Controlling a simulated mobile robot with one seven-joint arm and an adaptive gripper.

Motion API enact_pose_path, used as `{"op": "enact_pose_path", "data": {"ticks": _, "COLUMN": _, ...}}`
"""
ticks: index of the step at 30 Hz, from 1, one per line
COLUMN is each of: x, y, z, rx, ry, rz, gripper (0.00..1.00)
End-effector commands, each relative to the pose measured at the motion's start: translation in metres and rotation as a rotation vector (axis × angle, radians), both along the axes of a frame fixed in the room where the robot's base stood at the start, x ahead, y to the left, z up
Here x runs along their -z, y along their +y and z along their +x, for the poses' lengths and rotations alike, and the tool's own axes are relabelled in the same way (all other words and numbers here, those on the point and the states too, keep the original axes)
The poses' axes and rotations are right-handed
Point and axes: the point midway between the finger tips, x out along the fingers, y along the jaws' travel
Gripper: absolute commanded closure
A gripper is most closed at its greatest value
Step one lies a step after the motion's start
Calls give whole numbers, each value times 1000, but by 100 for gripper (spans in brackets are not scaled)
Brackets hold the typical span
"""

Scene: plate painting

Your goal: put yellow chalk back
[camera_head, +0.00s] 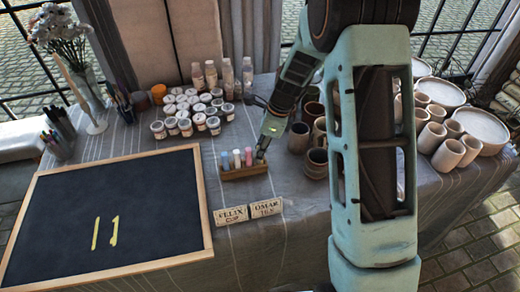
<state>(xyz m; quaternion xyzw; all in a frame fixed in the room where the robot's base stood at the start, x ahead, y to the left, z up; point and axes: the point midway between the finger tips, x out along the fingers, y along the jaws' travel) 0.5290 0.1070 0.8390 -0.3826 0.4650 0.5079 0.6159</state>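A small wooden chalk tray (244,172) stands on the grey cloth, right of the blackboard. In it stand a blue chalk (225,161), a pink chalk (237,159) and a white chalk (248,156). My gripper (260,157) points down at the right end of the tray, close beside the white chalk. Its fingertips are small and dark, and I cannot tell whether they are apart or hold something. I cannot make out a yellow chalk. The blackboard (110,195) has a wooden frame and bears two yellow strokes (104,233).
Brown cups (317,162) stand to the right, partly behind my arm. Pen holders (58,140) and flowers (62,35) are at the left.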

Motion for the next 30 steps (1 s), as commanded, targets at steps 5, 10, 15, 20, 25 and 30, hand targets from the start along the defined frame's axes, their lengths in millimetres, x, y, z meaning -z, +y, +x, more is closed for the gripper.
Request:
{"op": "enact_pose_path", "data": {"ticks": 5, "x": -24, "y": -6, "z": 0, "rx": 1, "ry": -5, "rz": 0, "gripper": 69}}
{"op": "enact_pose_path", "data": {"ticks": 10, "x": -61, "y": -16, "z": -2, "rx": 1, "ry": -6, "rz": 0, "gripper": 69}}
{"op": "enact_pose_path", "data": {"ticks": 15, "x": -92, "y": -25, "z": -4, "rx": 0, "ry": -4, "rz": 0, "gripper": 69}}
{"op": "enact_pose_path", "data": {"ticks": 20, "x": -111, "y": -31, "z": -5, "rx": 1, "ry": -2, "rz": 0, "gripper": 69}}
{"op": "enact_pose_path", "data": {"ticks": 25, "x": -117, "y": -32, "z": -6, "rx": 0, "ry": -1, "rz": 1, "gripper": 69}}
{"op": "enact_pose_path", "data": {"ticks": 30, "x": -117, "y": -33, "z": -6, "rx": 0, "ry": -1, "rz": 0, "gripper": 69}}
